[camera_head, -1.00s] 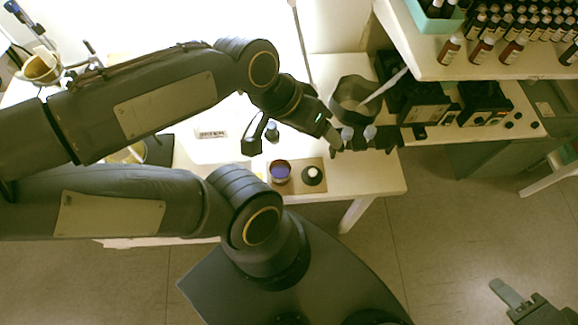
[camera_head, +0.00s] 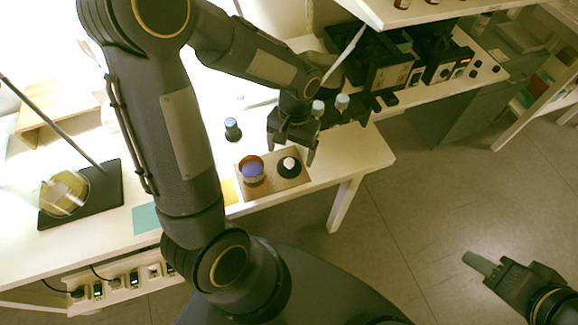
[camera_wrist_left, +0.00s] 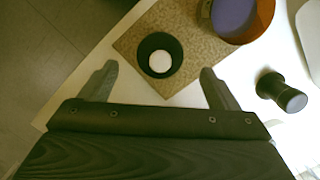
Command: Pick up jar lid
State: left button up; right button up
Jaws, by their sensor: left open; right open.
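The jar lid, a small black round piece with a white centre (camera_head: 289,169), lies on a brown board (camera_head: 268,184) near the table's front edge. In the left wrist view the lid (camera_wrist_left: 173,43) is ahead of and between the spread fingers, apart from them. An amber jar with purple contents (camera_head: 251,170) stands beside it on the left. My left gripper (camera_head: 291,150) is open and empty, pointing down just above the lid. My right gripper (camera_head: 483,270) is open and empty, over the floor at lower right.
A dark small bottle (camera_head: 232,130) stands behind the jar; it also shows in the left wrist view (camera_wrist_left: 284,93). Two small pale-topped bottles (camera_head: 341,104) stand behind my left gripper. Dark devices (camera_head: 385,65) fill the bench at back right. The table (camera_head: 340,160) is clear right of the board.

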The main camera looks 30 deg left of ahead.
aim_at(290, 161)
pick_arm(q)
jog(key=f, duration=0.4)
jog(key=shift+s+f, duration=0.2)
jog(key=shift+f, duration=0.05)
jog(key=c, duration=1.1)
jog(key=shift+r, duration=0.1)
